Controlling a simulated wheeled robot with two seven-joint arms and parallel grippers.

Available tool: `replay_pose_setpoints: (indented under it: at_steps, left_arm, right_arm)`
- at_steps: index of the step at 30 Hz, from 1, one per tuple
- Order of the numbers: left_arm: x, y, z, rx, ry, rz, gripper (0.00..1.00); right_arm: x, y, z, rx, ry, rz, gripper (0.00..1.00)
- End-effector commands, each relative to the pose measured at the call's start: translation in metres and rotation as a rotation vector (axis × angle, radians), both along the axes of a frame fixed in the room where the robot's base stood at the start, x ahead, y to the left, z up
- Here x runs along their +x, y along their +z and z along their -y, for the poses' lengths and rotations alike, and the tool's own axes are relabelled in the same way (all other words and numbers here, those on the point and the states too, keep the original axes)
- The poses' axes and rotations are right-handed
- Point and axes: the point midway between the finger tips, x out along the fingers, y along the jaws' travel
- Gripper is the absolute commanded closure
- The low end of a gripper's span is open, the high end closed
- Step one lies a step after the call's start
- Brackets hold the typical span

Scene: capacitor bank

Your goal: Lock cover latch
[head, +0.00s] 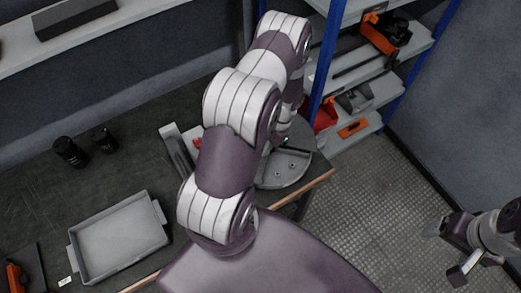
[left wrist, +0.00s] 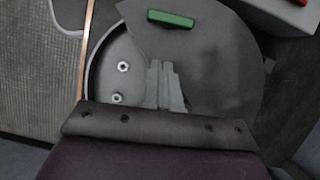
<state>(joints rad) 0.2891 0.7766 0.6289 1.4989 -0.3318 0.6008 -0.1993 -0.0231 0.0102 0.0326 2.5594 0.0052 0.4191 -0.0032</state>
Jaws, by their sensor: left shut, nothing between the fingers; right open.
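A round grey unit (left wrist: 97,68) lies under my left gripper (left wrist: 160,66) in the left wrist view. A dark grey cover (left wrist: 215,60) lies over much of it, with a green bar-shaped part (left wrist: 171,19) on top. Two nuts show in the uncovered part. The left fingers are shut and empty, with their tips over the cover, below the green part; I cannot tell if they touch it. In the head view the round unit (head: 285,170) stands at the table's right end, partly hidden by my left arm. My right gripper (head: 446,250) is open and empty, over the floor.
A grey tray (head: 118,238) and two black cylinders (head: 71,152) are on the dark table (head: 125,180). A grey block with a red part (head: 178,150) stands left of the unit. A shelf rack (head: 345,100) with tools stands behind right. The floor at right is clear.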

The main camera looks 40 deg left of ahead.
Motion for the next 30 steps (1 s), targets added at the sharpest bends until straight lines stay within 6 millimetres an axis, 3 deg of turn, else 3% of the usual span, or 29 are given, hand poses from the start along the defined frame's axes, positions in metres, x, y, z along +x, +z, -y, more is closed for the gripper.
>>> replay_pose_setpoints:
  at_steps: [6, 12, 30]
  left_arm:
    - [0.022, 0.047, 0.004, 0.003, 0.0, 0.009, 1.0]
    - [0.031, 0.074, 0.006, 0.001, 0.0, 0.005, 1.0]
    - [0.033, 0.082, 0.007, 0.001, 0.0, 0.006, 1.0]
  right_arm:
    - [-0.001, -0.012, 0.0, 0.0, 0.0, -0.002, 0.15]
    - [-0.001, -0.016, 0.0, 0.0, 0.0, -0.002, 0.15]
    - [-0.001, -0.016, 0.0, 0.0, 0.0, -0.002, 0.15]
